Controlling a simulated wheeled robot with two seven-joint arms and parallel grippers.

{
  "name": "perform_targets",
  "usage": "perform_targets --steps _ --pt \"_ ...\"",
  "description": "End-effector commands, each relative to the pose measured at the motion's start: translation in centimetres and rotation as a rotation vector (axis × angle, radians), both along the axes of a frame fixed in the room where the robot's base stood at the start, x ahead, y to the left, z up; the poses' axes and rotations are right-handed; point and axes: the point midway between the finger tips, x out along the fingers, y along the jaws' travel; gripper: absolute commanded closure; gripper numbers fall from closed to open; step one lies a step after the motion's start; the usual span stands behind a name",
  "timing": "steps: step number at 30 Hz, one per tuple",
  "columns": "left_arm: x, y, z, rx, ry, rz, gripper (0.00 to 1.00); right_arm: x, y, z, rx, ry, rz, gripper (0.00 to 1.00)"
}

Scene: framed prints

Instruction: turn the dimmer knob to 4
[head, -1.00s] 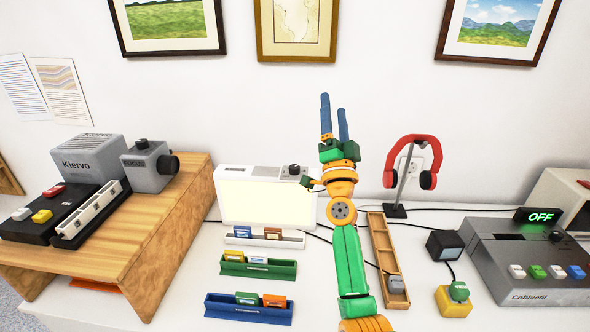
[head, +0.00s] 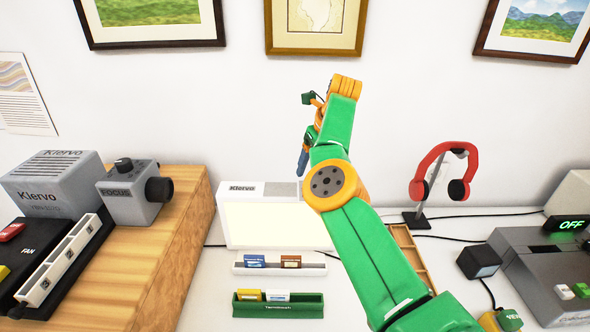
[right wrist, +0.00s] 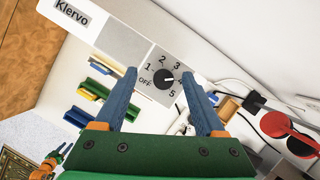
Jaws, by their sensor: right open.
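The dimmer knob (right wrist: 163,77) is black, on a grey panel of the white Klervo light box (head: 233,222). In the head view my right gripper (head: 303,160) points down above the box, and my arm hides the knob.
A wooden stand (head: 185,235) with a grey FOCUS unit (head: 135,192) is at left. Red headphones (head: 440,170) hang on a stand at right. Slide racks (head: 280,308) lie in front of the box. A small part of an arm (right wrist: 50,162) shows at lower left.

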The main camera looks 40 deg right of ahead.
Motion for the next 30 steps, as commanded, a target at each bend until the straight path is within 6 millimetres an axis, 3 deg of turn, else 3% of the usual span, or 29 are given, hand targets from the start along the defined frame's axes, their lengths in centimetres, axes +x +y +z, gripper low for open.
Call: perform_targets --steps 9,18,26,30 --pt "-1.4 0.0 2.5 0.002 0.028 0.0 0.56 1.9 -0.5 -5.1 -0.002 0.007 -0.002 0.28" --pt "-0.7 0.0 2.5 0.0 0.016 0.0 0.56 2.1 -0.6 -6.0 -0.003 0.002 -0.006 0.28" --pt "-0.6 0.0 2.5 0.0 0.013 0.0 0.56 2.1 -0.6 -5.9 -0.004 0.002 -0.006 0.98" --pt "-0.6 0.0 2.0 0.0 0.013 0.0 0.56 2.2 -0.6 -6.1 -0.005 0.001 -0.033 1.0"
